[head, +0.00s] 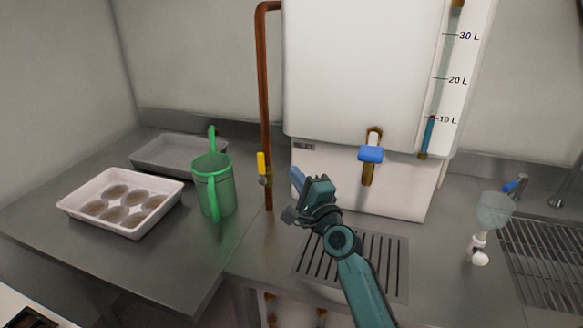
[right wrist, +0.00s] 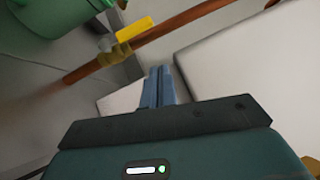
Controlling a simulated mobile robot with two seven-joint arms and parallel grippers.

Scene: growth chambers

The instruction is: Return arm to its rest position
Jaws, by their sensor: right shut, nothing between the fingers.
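My right arm reaches up from the bottom of the head view, over the slotted drain grate. My right gripper (head: 296,176) is shut and empty, its fingers pointing toward the copper pipe and the yellow valve. In the right wrist view the two blue fingers (right wrist: 160,86) lie together with nothing between them. The yellow valve handle (head: 261,162) on the copper pipe (head: 264,90) is just left of the fingertips in the head view. My left gripper is not in view.
A green pitcher (head: 214,186) stands left of the pipe. A white tray of brown round items (head: 75,205) and a grey tray (head: 160,150) are farther left. A white tank (head: 350,70) with a blue-handled tap (head: 371,154) is behind. A drain grate (head: 390,270) lies below my arm.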

